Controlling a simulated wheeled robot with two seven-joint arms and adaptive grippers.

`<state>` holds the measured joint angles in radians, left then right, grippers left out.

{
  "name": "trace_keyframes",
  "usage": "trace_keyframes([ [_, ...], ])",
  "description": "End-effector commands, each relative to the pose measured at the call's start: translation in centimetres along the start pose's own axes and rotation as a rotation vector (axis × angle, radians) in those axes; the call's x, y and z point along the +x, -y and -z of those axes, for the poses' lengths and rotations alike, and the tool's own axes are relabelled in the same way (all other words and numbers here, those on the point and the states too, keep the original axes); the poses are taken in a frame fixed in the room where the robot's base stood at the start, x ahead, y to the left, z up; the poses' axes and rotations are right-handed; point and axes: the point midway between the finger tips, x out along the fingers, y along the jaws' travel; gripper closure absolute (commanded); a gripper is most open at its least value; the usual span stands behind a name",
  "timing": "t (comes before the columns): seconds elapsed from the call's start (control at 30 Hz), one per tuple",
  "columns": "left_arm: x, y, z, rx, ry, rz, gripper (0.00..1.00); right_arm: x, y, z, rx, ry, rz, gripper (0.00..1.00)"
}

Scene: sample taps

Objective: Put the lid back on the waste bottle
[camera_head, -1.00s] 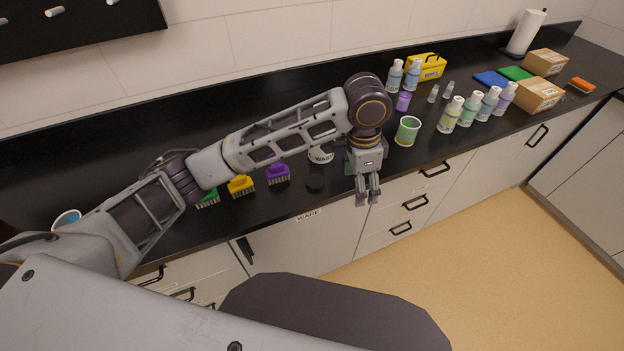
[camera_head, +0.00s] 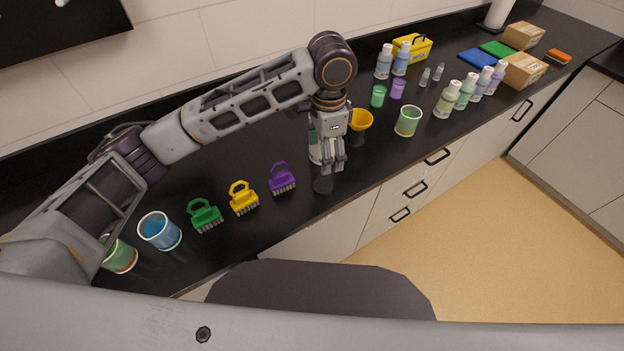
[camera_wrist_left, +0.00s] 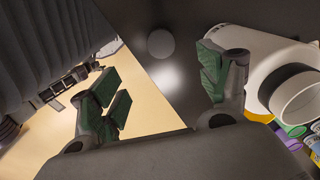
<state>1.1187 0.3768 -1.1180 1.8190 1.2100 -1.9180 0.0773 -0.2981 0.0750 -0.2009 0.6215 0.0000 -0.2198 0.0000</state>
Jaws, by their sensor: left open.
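The lid (camera_head: 323,185) is a small dark disc lying on the black counter near its front edge; in the left wrist view it appears as a grey disc (camera_wrist_left: 160,43) ahead of the fingers. The white waste bottle (camera_head: 315,152) stands just behind it, partly hidden by my left gripper (camera_head: 333,169). In the left wrist view the bottle (camera_wrist_left: 262,62) is at the right, close beside one finger, and its neck appears uncapped. My left gripper (camera_wrist_left: 163,88) is open and empty, its green-padded fingers apart, above the counter close to the lid. My right gripper is out of view.
Purple (camera_head: 282,180), yellow (camera_head: 243,199) and green (camera_head: 206,216) brushes stand left of the lid. A yellow funnel (camera_head: 361,119) on a dark support and a green cup (camera_head: 408,121) are to the right. Several bottles stand farther right.

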Motion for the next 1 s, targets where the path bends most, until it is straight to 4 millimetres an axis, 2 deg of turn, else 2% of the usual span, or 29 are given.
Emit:
trace_keyframes([
  [0.57,0.1,0.0,0.0,0.000,0.002,0.001,0.23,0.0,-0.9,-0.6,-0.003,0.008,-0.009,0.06],
  [0.77,1.6,0.1,0.0,-0.001,0.002,0.001,0.23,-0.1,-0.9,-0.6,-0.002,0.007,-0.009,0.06],
  [1.0,4.7,0.0,0.0,0.000,0.002,0.000,0.23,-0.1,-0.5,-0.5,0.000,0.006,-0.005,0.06],
])
